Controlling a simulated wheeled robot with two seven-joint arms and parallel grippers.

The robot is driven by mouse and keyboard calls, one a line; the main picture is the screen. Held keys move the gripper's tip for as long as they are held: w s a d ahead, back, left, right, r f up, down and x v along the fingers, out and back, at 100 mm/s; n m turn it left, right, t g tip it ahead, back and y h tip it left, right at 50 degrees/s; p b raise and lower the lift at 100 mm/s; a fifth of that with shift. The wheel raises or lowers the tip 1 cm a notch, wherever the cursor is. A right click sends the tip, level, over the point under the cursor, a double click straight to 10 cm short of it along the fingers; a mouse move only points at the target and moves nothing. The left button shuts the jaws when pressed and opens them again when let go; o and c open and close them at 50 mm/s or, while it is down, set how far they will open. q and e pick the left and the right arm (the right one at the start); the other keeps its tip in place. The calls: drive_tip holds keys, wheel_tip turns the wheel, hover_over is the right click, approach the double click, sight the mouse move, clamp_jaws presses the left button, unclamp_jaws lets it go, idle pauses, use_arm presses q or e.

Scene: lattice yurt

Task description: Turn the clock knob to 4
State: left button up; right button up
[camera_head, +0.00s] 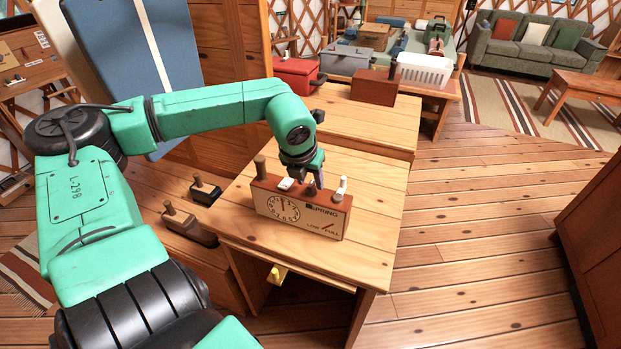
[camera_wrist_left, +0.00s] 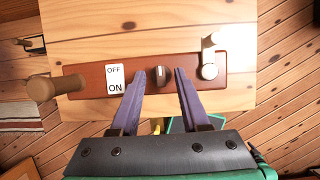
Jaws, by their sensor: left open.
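The clock (camera_head: 330,222) is a reddish-brown box with a cream front, standing on the wooden table. Its front has a round dial (camera_head: 284,209) with dark hands, and the lettering SPRING, LOW and FULL. The small dark knob (camera_wrist_left: 162,73) sits on the clock's top, between a white OFF/ON switch (camera_wrist_left: 115,79) and a white crank (camera_wrist_left: 209,62). My left gripper (camera_head: 308,172) is above the clock's top, pointing down. In the left wrist view its purple fingers (camera_wrist_left: 160,78) are open, one on each side of the knob, with gaps visible. My right gripper is not in view.
The wooden table (camera_head: 370,200) is bare around the clock. Dark handled blocks (camera_head: 205,191) lie to the left. A brown box (camera_head: 374,88) and a white basket (camera_head: 425,71) stand farther back.

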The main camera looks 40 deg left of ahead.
use_arm(q)
drive_tip(key=shift+f, duration=0.25)
drive_tip(key=shift+w, duration=0.1)
drive_tip(key=shift+c, duration=0.2)
clamp_jaws()
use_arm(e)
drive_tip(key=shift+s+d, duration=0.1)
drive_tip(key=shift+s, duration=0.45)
